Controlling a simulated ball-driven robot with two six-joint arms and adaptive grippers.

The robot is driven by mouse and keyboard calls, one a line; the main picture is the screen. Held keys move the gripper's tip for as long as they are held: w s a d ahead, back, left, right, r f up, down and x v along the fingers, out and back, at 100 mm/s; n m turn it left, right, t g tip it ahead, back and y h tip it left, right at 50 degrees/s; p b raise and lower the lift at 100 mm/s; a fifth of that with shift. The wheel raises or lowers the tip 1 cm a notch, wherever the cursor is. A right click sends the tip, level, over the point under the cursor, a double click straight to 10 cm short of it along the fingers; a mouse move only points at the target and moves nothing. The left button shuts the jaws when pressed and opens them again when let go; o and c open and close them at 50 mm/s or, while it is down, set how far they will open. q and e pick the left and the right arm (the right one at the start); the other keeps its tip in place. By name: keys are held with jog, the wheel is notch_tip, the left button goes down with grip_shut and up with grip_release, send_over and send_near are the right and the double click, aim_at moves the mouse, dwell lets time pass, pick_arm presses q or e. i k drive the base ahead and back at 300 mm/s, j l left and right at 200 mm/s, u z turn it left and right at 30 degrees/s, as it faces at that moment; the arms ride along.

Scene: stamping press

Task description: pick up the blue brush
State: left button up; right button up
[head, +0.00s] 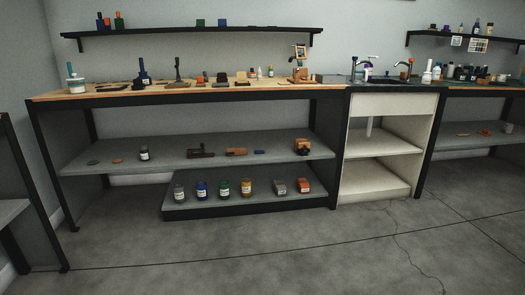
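No thing can be clearly made out as the blue brush. A small flat blue item (260,152) lies on the middle shelf under the long bench; it is too small to tell if it is a brush. A thin teal handle (70,70) stands up from a white jar (76,87) at the bench top's left end; its kind is also unclear. Neither of my grippers is in view.
Wooden blocks (237,151) and a dark tool (200,153) lie on the middle shelf (105,150). Several ink jars (224,188) stand on the lower shelf. A sink cabinet (378,150) is to the right. The concrete floor (250,250) in front is clear.

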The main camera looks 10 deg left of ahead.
aim_at(142, 66)
jog(key=i+j+z, duration=0.2)
jog(key=i+j, duration=0.65)
jog(key=i+j+z, duration=0.2)
jog(key=i+j, duration=0.8)
